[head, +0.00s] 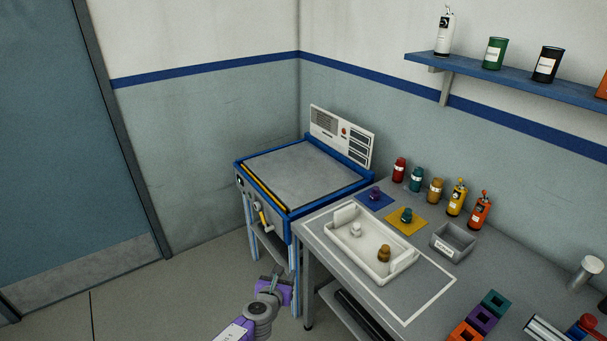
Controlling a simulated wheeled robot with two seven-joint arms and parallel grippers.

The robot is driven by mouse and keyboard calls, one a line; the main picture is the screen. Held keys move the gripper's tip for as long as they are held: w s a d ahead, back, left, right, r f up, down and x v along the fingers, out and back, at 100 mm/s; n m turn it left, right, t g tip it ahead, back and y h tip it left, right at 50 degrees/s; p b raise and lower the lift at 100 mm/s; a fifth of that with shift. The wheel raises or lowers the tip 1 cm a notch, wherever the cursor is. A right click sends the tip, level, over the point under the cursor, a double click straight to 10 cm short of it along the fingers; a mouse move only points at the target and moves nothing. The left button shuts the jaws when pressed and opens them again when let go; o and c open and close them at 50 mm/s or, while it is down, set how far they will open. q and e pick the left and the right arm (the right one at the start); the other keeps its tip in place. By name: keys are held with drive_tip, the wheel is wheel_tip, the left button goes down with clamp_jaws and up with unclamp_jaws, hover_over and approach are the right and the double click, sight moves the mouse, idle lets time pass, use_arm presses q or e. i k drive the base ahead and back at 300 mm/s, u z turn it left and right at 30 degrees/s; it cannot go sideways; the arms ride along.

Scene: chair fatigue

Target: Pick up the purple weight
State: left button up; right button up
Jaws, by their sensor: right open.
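The purple weight (375,193) is small and dark and stands on a blue-purple square mat (363,202) near the table's far left edge. My right gripper (276,272) is open and empty. In the picture it is below and left of the weight, over the floor to the left of the table and apart from the weight. My left gripper is not in view.
A white tray (341,249) on the grey table (426,286) holds a white weight (356,230) and a brown weight (384,254). A teal weight (407,215) stands on a yellow mat (393,225). A blue-framed machine (303,176) adjoins the table's far left. Several bottles line the wall side.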

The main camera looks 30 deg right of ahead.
sight(374, 195)
drive_tip(key=z, duration=0.2)
drive_tip(key=i, duration=1.85)
drive_tip(key=z, duration=1.3)
drive_tip(key=i, duration=0.6)
drive_tip(key=z, duration=0.4)
